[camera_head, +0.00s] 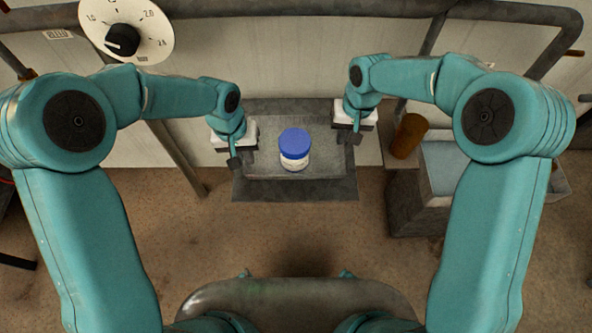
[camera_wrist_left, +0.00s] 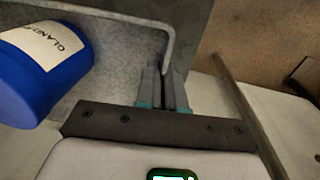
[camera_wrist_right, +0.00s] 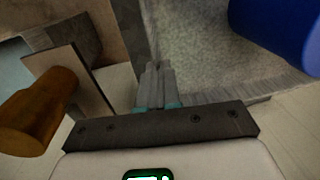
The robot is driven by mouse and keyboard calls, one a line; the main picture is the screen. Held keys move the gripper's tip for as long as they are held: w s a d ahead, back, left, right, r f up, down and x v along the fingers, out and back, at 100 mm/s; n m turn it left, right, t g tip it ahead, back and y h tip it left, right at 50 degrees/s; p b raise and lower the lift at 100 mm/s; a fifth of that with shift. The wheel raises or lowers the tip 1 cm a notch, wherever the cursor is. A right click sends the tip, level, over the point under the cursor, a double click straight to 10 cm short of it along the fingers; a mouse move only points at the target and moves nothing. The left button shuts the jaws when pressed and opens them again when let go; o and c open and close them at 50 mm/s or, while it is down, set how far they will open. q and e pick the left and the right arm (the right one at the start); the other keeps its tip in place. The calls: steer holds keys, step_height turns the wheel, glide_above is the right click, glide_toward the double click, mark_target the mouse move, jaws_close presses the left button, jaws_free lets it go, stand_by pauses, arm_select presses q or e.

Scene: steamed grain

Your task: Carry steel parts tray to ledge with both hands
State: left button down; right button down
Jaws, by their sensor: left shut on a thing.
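The grey steel parts tray (camera_head: 265,170) is in the middle of the head view, above a darker grey plate (camera_head: 295,191). Contact below the tray is hidden.
A brown cylinder (camera_head: 408,136) stands on a small surface to the right, beside a grey bin with a pale blue inside (camera_head: 450,165). A dial (camera_head: 125,30) and pipes are at the back wall. Brown floor between my arms and the tray is clear.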

mark_target(249, 167)
arm_select(q)
steer(key=shift+f, duration=0.65)
arm_select(e)
steer(key=shift+f, duration=0.65)
arm_select(q)
steer(key=shift+r, duration=0.1)
arm_select(e)
steer(key=shift+r, duration=0.1)
